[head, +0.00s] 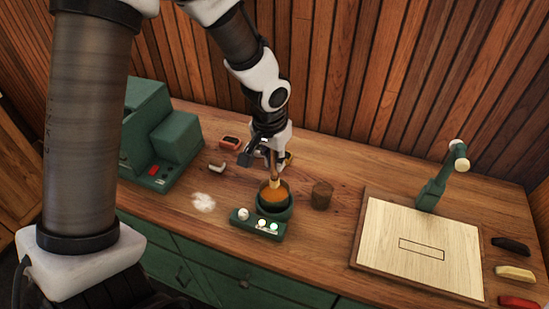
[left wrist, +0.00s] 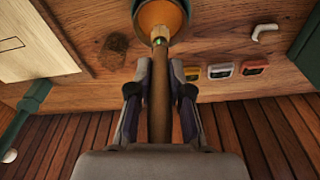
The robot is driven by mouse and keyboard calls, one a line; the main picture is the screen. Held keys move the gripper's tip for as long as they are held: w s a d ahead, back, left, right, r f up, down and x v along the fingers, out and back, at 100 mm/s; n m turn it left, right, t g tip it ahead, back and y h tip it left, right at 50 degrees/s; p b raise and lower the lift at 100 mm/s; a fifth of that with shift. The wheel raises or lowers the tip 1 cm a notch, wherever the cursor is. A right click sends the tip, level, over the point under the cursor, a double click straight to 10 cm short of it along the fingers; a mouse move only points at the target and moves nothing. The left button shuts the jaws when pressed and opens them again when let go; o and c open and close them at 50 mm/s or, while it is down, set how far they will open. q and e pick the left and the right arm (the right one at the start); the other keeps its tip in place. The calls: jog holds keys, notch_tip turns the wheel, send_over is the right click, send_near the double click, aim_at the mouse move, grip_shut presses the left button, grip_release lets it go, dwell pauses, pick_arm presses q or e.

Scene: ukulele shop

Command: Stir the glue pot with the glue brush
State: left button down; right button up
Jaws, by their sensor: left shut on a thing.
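The glue pot (head: 287,200) is a round green pot with orange-brown glue inside, on the bench near the middle of the head view. It also shows at the top of the left wrist view (left wrist: 187,8). The glue brush (left wrist: 160,105) has a brown wooden handle. My left gripper (head: 272,150) is shut on the handle above the pot. The brush points down, and its lower end (head: 274,182) is at the pot's mouth, over or in the glue; I cannot tell how deep. The left wrist view shows the handle between both fingers (left wrist: 160,90). My right gripper is not in view.
A green control block (head: 258,224) with round knobs sits before the pot. A brown wooden cylinder (head: 322,195) stands close to its right. A pale board (head: 415,247) with a green lamp-like stand (head: 433,192) lies farther right. A green machine (head: 160,140) stands left.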

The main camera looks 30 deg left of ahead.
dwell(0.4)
pick_arm(q)
notch_tip(320, 180, up, 5)
jog(key=p, duration=0.4)
jog(key=shift+s, duration=0.1)
